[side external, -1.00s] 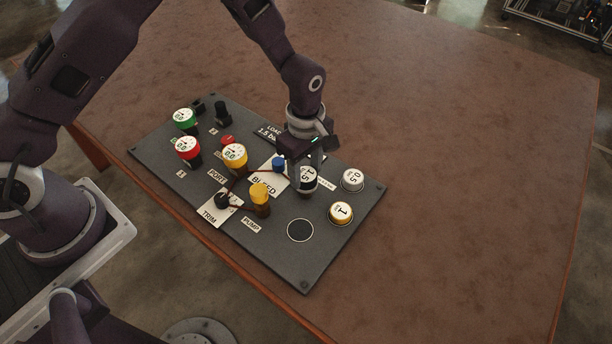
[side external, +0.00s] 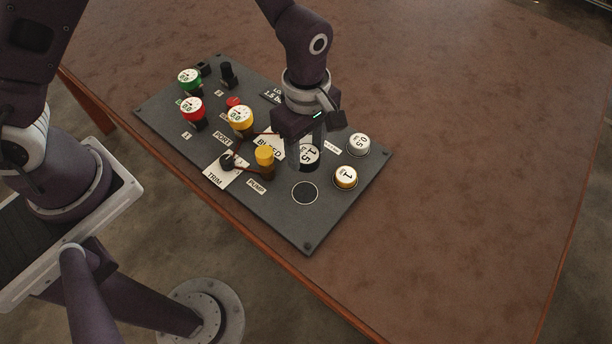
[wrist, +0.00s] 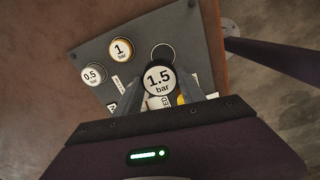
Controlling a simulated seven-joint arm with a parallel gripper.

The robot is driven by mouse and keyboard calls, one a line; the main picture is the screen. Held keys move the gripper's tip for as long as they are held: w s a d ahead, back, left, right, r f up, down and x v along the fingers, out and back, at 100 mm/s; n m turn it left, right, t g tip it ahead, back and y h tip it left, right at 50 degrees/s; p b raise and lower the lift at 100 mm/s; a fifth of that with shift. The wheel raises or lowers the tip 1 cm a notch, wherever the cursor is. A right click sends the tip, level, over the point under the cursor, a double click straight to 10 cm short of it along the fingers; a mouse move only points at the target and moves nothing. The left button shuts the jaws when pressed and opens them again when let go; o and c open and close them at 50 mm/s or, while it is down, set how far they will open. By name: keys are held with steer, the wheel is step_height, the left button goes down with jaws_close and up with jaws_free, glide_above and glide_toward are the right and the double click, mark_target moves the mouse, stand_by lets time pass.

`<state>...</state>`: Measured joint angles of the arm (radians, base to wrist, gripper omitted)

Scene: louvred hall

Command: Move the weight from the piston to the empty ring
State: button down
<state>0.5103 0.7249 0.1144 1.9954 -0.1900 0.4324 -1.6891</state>
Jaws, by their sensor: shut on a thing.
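The weight (side external: 309,157) is a dark disc with a white top reading 1.5 bar; its top also shows in the wrist view (wrist: 159,77). My gripper (side external: 305,150) is shut on it, with its fingers (wrist: 161,92) on either side. The empty ring (side external: 304,193) is a dark circle with a pale outline on the panel, just nearer the front than the weight. In the wrist view the ring (wrist: 162,52) shows partly, just beyond the weight. I cannot make out the piston; my gripper and the weight cover that area. The gap below the weight is unclear.
A silver 0.5 bar weight (side external: 359,144) and a gold 1 bar weight (side external: 345,177) stand to the right. Yellow (side external: 240,118), red (side external: 193,110) and green (side external: 190,79) gauges and a yellow pump knob (side external: 264,155) stand left. The table beyond is clear.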

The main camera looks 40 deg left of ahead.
mark_target(305, 193)
steer(key=f, duration=0.7)
steer(key=s+f, duration=0.1)
steer(key=f, duration=0.2)
steer(key=shift+d+f, duration=0.15)
steer(key=shift+f, duration=0.1)
steer(key=shift+f, duration=0.15)
steer(key=c, duration=0.7)
jaws_free()
